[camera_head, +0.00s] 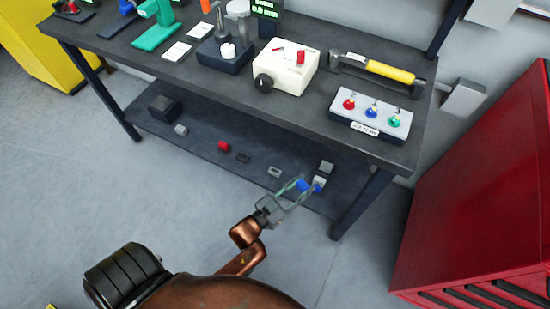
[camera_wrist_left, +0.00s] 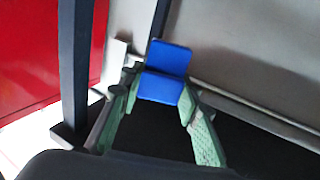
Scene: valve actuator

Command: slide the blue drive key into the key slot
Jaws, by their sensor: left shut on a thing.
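The blue drive key (camera_head: 303,186) is at the right part of the table's lower shelf, between the fingertips of my left gripper (camera_head: 296,190). In the left wrist view the key (camera_wrist_left: 163,73) is a flat blue block with a bend across it. The green-padded fingers of my left gripper (camera_wrist_left: 158,105) are on either side of it, shut on it. I cannot make out the key slot in either view. My right gripper is not in view.
The lower shelf (camera_head: 190,145) holds a red block (camera_head: 224,146), a dark box (camera_head: 164,107) and small grey pieces. A grey block (camera_head: 320,182) is close to the key. The tabletop is above, with a table leg (camera_head: 362,203) and red cabinet (camera_head: 480,190) to the right.

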